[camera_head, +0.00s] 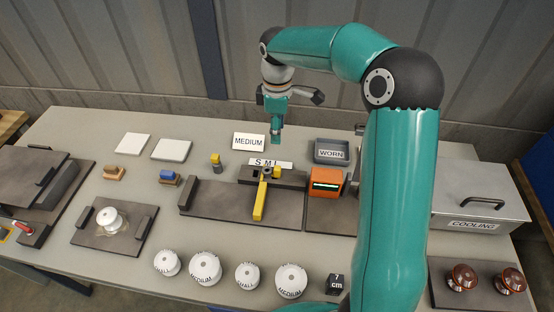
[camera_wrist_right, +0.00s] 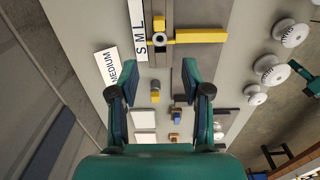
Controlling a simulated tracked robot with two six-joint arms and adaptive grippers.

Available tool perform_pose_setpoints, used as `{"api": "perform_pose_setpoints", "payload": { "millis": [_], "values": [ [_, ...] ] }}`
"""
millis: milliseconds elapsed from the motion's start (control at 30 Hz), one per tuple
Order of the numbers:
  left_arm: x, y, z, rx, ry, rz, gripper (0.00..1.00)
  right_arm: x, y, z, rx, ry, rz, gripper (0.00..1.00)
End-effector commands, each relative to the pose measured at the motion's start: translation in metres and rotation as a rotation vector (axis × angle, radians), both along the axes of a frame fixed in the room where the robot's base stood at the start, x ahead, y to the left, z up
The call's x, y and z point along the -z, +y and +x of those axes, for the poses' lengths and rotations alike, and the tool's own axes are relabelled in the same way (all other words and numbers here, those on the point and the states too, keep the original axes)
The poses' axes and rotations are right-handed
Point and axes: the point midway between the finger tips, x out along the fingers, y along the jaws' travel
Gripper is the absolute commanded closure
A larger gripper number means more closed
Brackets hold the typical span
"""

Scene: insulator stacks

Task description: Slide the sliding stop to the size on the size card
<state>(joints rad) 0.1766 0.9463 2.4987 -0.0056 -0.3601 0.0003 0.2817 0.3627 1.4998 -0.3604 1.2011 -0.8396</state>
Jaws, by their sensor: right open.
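The size card (camera_head: 249,142) stands at the back of the table and reads MEDIUM; it also shows in the wrist view (camera_wrist_right: 106,66). The white S M L strip (camera_head: 284,164) lies behind a dark rail. The yellow sliding stop (camera_head: 260,200) sits on the rail, its bar pointing to the front; in the wrist view its bar (camera_wrist_right: 200,36) and round knob (camera_wrist_right: 159,39) show. The knob is near the M, but I cannot tell its exact alignment. My right gripper (camera_head: 276,138) is open and empty above the back of the table, its fingers (camera_wrist_right: 160,84) apart from the stop.
An orange device (camera_head: 325,182) stands right of the rail, near the WORN tray (camera_head: 332,149). Several white insulators (camera_head: 205,268) line the front edge. A yellow-and-grey piece (camera_head: 216,162) stands left of the strip. The COOLING box (camera_head: 480,205) is at the right.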

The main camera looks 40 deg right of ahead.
Motion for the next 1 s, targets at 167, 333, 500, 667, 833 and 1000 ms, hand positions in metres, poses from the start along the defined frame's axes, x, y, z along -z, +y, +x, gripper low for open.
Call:
{"api": "perform_pose_setpoints", "payload": {
  "millis": [167,333,500,667,833,1000],
  "values": [
    [0.001,0.0,0.0,0.0,0.001,0.0,0.6,0.021,-0.001,-0.001,0.0,0.004,0.0,0.52],
    [0.001,0.0,0.0,0.0,0.001,0.0,0.6,0.054,-0.001,-0.001,0.001,0.006,0.001,0.52],
    [0.001,0.0,0.0,0.0,0.001,0.0,0.6,0.092,-0.001,-0.001,0.001,0.005,0.001,0.52],
    [0.002,0.0,0.0,0.0,0.001,0.0,0.6,0.125,-0.001,-0.001,0.001,0.005,0.001,0.52],
    [0.005,0.0,0.0,0.0,0.0,0.0,0.6,0.152,-0.001,-0.001,0.001,0.003,0.0,0.52],
    [0.007,0.0,0.0,0.0,0.001,0.0,0.6,0.165,-0.001,0.0,0.001,0.001,-0.001,0.52]
  ]
}}
